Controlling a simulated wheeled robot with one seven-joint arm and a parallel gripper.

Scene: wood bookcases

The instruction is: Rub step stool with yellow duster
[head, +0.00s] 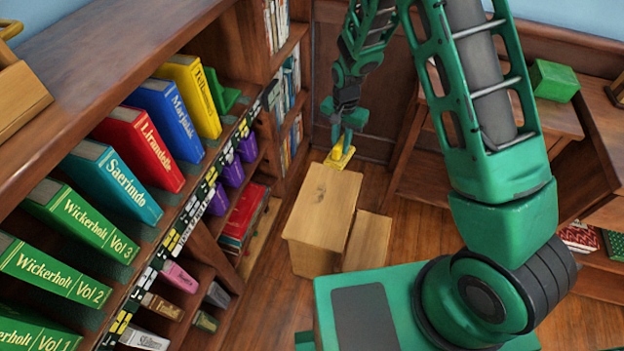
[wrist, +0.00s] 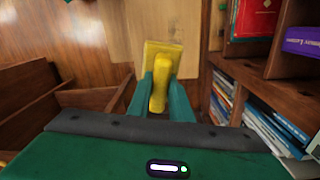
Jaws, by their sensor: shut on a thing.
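The wooden step stool (head: 322,205) stands on the floor between the bookcases, with its lower step (head: 368,240) on the right side. My gripper (head: 345,135) is at the stool's far end, shut on the yellow duster (head: 340,157). In the wrist view, my gripper (wrist: 161,98) has its green fingers on both sides of the duster's handle, and the duster's flat pad (wrist: 163,50) lies beyond them. The pad overlaps the edge of the pale stool top (wrist: 180,18) in that view. I cannot tell whether the pad touches the stool.
A bookcase with large colored books (head: 137,147) runs along the left. Shelves with a green box (head: 553,81) stand at the right. A wood-panelled wall is close behind my gripper. Some wooden floor (head: 275,310) is clear around the stool.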

